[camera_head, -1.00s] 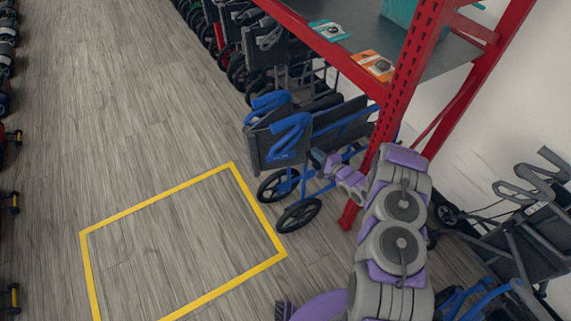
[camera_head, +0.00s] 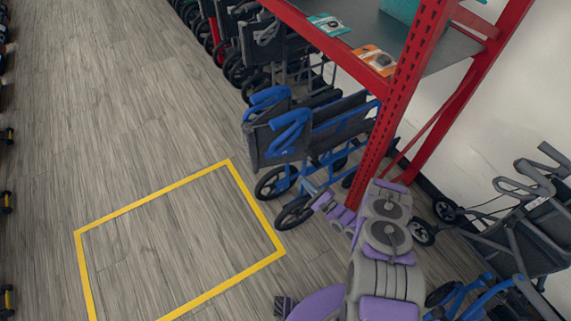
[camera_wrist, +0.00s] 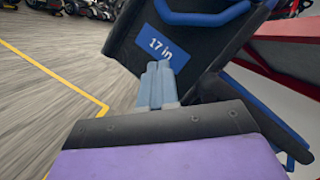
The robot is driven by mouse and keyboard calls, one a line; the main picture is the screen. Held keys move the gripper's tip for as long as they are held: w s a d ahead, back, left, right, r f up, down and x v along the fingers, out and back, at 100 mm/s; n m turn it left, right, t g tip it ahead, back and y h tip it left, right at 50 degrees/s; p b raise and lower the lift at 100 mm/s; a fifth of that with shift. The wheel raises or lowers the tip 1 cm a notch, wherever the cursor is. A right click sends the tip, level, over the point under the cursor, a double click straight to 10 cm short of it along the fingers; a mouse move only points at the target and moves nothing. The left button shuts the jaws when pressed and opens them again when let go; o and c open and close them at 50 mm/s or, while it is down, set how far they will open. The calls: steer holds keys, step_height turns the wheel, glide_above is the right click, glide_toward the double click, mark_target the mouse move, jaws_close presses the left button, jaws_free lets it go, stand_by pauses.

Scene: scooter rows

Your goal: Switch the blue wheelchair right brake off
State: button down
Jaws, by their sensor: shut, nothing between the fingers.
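The blue wheelchair (camera_head: 318,135) is folded and stands beside the red rack in the head view, with blue armrests and dark wheels. In the wrist view its dark panel with a blue "17 in" label (camera_wrist: 158,44) and a blue tube (camera_wrist: 205,14) fill the top. My gripper's blue-grey fingers (camera_wrist: 158,84) are together and empty, in front of the panel in that view; I cannot tell if they touch it. In the head view my purple and grey arm reaches to the wheelchair's lower right, near a front wheel (camera_head: 295,213). The right brake is not clearly seen.
The red rack (camera_head: 398,105) stands close to the right of the wheelchair, above my arm. Other wheelchairs line the back, and another walker-like frame (camera_head: 525,215) is at right. The floor inside the yellow outline (camera_head: 180,235) is clear.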

steer(key=s+a+r+b+x, duration=0.1)
steer(key=b+x, duration=0.3)
steer(key=x, duration=0.8)
steer(key=shift+s+r, duration=0.2)
steer(key=shift+r, duration=0.35)
steer(key=shift+a, duration=0.15)
